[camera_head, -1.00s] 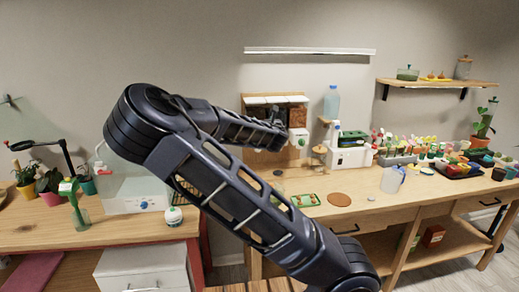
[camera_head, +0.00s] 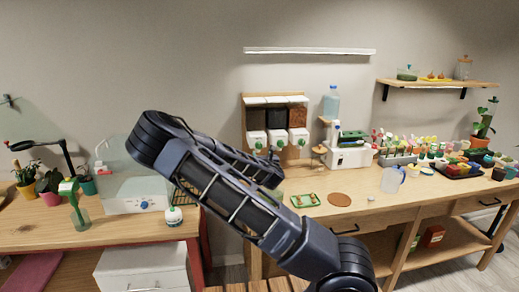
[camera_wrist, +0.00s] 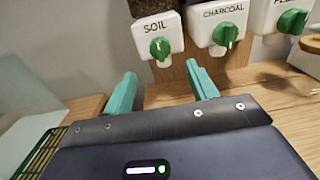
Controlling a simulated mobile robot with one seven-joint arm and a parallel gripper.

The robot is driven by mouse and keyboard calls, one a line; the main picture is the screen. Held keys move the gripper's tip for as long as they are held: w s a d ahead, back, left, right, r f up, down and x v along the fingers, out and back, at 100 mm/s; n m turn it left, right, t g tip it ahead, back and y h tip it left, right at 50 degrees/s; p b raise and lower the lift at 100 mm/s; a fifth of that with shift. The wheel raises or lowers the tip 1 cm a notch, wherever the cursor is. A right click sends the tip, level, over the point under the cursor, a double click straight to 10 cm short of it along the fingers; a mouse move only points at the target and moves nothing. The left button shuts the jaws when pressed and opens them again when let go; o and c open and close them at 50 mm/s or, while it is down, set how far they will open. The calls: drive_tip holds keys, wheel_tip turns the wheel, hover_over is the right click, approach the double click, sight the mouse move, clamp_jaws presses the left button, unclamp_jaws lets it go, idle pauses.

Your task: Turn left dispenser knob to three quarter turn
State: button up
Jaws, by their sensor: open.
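The left dispenser (camera_head: 256,136) hangs on a wooden wall rack, and its white front reads SOIL in the wrist view (camera_wrist: 146,31). Its green knob (camera_wrist: 160,48) also shows in the head view (camera_head: 258,145). A pale mark on the knob looks roughly upright. My gripper (camera_wrist: 161,74) is open and empty. Its two teal fingers lie below the knob in the wrist picture, one on each side of it, apart from it. In the head view the fingers cannot be made out behind my arm.
The charcoal dispenser (camera_wrist: 217,22) and a third dispenser (camera_wrist: 284,14) sit close on the right, each with a green knob. Below lies the wooden bench (camera_head: 370,206) with a green tray (camera_head: 305,200). A clear tank (camera_head: 130,182) stands on the left table.

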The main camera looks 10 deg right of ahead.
sight(259, 147)
drive_tip(key=w, duration=0.8)
drive_tip(key=shift+w, duration=0.2)
drive_tip(key=c, duration=1)
